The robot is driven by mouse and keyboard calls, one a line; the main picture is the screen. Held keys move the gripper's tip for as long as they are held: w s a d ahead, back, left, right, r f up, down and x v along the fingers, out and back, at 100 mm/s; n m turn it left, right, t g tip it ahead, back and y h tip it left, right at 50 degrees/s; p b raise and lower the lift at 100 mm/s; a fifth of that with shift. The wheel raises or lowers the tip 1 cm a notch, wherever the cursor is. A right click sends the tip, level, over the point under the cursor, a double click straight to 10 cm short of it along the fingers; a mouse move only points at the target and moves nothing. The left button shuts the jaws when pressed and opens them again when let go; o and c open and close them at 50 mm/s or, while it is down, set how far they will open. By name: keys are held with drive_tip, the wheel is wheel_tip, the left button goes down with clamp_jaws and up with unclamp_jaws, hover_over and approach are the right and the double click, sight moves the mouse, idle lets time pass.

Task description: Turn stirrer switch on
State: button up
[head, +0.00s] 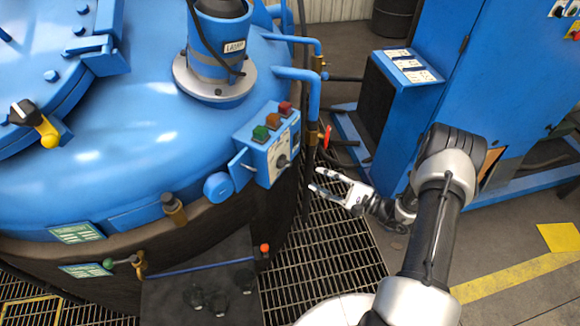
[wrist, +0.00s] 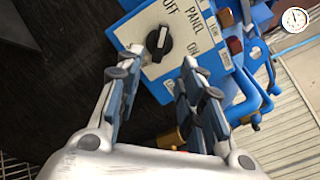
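A small blue control box (head: 268,150) stands on the furnace's right side in the head view. Its pale front plate carries a black rotary knob (head: 282,161), seen larger in the wrist view (wrist: 158,43). The plate reads OFF, PANEL and ON; I see no word "stirrer". The knob's light mark is on its OFF-facing side. My gripper (head: 315,180) is open and empty, to the right of the box and apart from it. In the wrist view, its spread fingers (wrist: 163,65) point towards the plate, with the knob beyond and between the tips.
Green, orange and red buttons (head: 274,120) top the box. Blue pipes (head: 313,95) and a red-handled valve (head: 326,137) stand close behind my gripper. A blue cabinet (head: 490,80) is to the right. Floor grating (head: 335,250) lies below. A motor (head: 218,45) stands on the lid.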

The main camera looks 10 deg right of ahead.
sight(289, 165)
drive_tip(key=b+x, duration=0.1)
drive_tip(key=x, duration=1)
drive_tip(key=shift+w+a+b, duration=0.25)
drive_tip(key=shift+a+b, duration=0.05)
drive_tip(key=shift+b, duration=0.1)
clamp_jaws()
